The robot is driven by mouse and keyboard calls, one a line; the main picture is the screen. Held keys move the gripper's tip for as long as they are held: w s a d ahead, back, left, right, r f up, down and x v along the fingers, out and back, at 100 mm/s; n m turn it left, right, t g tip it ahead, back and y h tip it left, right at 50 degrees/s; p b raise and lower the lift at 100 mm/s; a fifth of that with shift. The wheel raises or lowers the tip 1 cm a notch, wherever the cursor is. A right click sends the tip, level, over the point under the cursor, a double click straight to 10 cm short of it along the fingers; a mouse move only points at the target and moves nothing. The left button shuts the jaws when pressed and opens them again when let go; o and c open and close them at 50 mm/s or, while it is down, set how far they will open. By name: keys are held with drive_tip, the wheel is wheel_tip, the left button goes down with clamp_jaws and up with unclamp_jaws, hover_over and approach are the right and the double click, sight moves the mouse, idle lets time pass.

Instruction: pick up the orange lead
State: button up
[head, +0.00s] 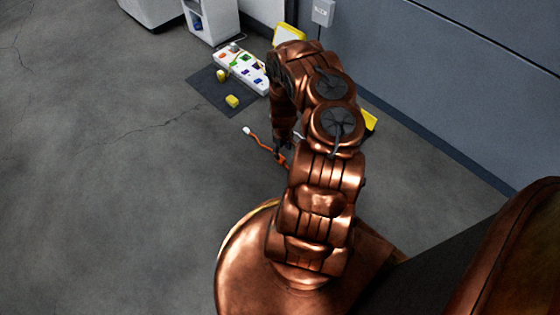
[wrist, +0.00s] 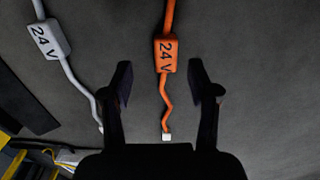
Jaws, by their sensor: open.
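The orange lead (head: 262,145) lies on the grey floor in the head view, with a white tip at its upper left end. In the wrist view the orange lead (wrist: 166,54) has a block marked "24 V" and ends in a small pale connector. My gripper (wrist: 166,82) is open, with one finger on each side of the orange lead and nothing held. In the head view my gripper (head: 281,150) is low over the lead and partly hidden by my arm. I cannot tell its exact height.
A white lead (wrist: 50,40), also marked "24 V", lies to the left in the wrist view. A blue-grey wall (head: 440,90) bounds the right. Floor at left is clear.

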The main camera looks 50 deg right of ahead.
sight(281, 158)
drive_tip(key=shift+w+a+f+b, duration=0.1)
drive_tip(key=shift+a+f+b, duration=0.1)
drive_tip(key=shift+f+b, duration=1)
drive_tip(key=shift+w+a+f+b, duration=0.1)
drive_tip(key=shift+a+f+b, duration=0.05)
drive_tip(key=shift+f+b, duration=1)
drive_tip(key=shift+f, duration=0.15)
drive_tip(key=shift+c, duration=0.4)
clamp_jaws()
